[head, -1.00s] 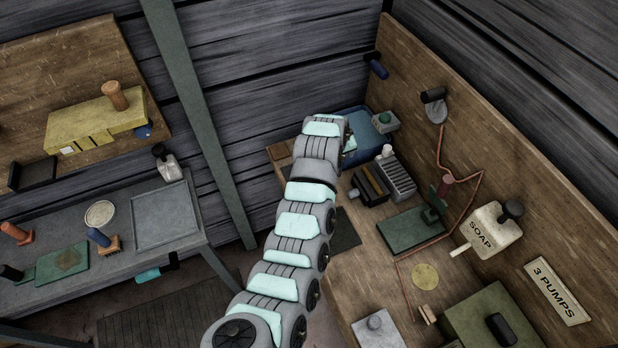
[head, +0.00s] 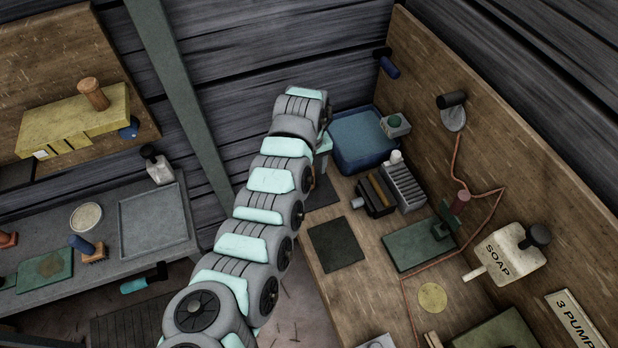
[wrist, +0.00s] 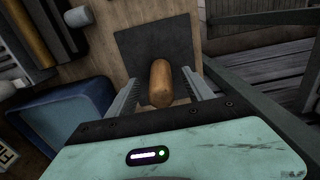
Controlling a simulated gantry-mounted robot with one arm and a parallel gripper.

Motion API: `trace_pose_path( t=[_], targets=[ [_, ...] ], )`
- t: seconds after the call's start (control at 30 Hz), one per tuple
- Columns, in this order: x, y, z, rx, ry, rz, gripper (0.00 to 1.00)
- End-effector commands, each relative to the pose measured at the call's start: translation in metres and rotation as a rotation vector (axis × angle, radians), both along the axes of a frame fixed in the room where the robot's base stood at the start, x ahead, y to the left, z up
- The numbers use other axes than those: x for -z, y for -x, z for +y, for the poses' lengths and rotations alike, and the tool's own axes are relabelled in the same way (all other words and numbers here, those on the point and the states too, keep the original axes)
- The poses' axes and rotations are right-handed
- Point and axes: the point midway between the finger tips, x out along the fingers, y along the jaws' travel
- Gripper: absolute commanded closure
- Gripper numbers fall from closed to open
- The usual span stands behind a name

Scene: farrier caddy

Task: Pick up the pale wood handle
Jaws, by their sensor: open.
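A rounded wooden handle (wrist: 160,86), tan to orange-brown, shows in the wrist view over a dark square mat (wrist: 155,42). My gripper (wrist: 161,77) is open, with one finger on each side of the handle. A gap shows on both sides; I cannot tell how deep the handle sits between the fingers. In the head view my gripper (head: 322,160) is at the far end of the bench, mostly hidden by my arm. The handle is hidden there; part of the dark mat (head: 322,194) shows.
A blue tub (head: 362,138) stands close by the gripper; it also shows in the wrist view (wrist: 62,118). A dark box with a pale knob (head: 374,195) and a ribbed grey block (head: 404,186) stand right of the mat. Another dark mat (head: 336,244) lies bare nearer.

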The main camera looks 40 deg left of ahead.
Motion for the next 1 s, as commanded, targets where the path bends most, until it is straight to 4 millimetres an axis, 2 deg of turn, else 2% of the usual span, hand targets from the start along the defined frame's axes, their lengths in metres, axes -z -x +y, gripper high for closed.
trace_pose_path(
  t=[0.23,0.5,0.73,1.0],
  targets=[
    [0.017,0.001,0.002,0.001,0.002,0.003,0.4],
    [0.049,-0.001,0.003,0.002,0.001,0.004,0.4],
    [0.051,-0.001,0.004,0.0,0.001,0.0,0.4],
    [0.051,-0.001,0.004,0.0,0.001,0.0,0.6]
  ],
)
